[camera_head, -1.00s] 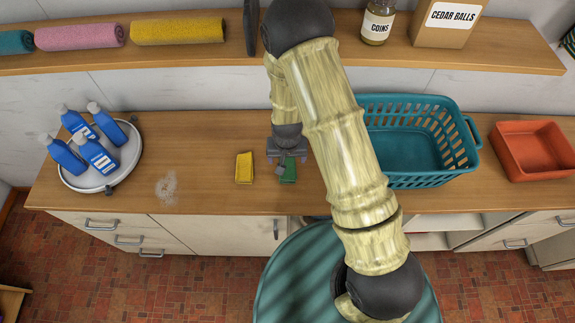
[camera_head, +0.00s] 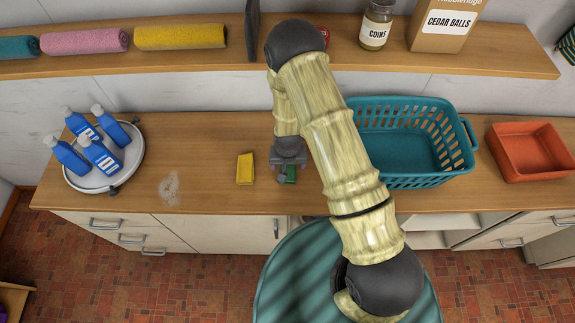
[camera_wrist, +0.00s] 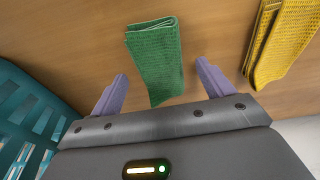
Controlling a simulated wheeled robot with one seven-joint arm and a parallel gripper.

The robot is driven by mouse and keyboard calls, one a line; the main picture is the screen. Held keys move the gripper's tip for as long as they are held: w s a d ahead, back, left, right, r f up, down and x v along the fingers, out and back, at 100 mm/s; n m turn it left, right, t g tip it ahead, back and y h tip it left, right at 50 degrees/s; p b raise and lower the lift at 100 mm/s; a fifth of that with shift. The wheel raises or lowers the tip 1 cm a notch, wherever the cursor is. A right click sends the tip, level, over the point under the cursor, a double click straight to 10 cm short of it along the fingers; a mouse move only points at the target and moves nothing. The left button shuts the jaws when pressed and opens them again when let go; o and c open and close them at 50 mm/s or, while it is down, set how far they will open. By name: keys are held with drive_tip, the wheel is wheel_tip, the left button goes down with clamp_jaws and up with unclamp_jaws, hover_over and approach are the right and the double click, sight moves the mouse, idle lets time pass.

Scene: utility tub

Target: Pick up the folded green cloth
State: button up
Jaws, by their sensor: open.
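The folded green cloth (camera_wrist: 156,62) lies on the wooden counter, and in the wrist view it stands between and slightly beyond my two fingers. In the head view only a small part of the green cloth (camera_head: 291,173) shows beside my gripper (camera_head: 285,176), which hides the rest. In the wrist view my gripper (camera_wrist: 160,85) is open, with one purple-grey finger to either side of the cloth's near end. Nothing is held. I cannot tell how far above the counter the fingertips are.
A folded yellow cloth (camera_head: 245,169) lies just left of my gripper. A teal basket (camera_head: 470,146) stands to the right, and an orange-red tub (camera_head: 528,170) beyond it. A round tray (camera_head: 128,160) with several blue bottles is at the left. A shelf (camera_head: 180,60) runs behind.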

drive_tip(key=shift+w+f, duration=0.1)
drive_tip(key=shift+f, duration=0.65)
drive_tip(key=c, duration=1.1)
drive_tip(key=shift+r, duration=0.2)
wheel_tip(320, 180, up, 10)
drive_tip(key=b, duration=0.2)
drive_tip(key=shift+f+b, duration=0.15)
drive_tip(key=shift+b, duration=0.15)
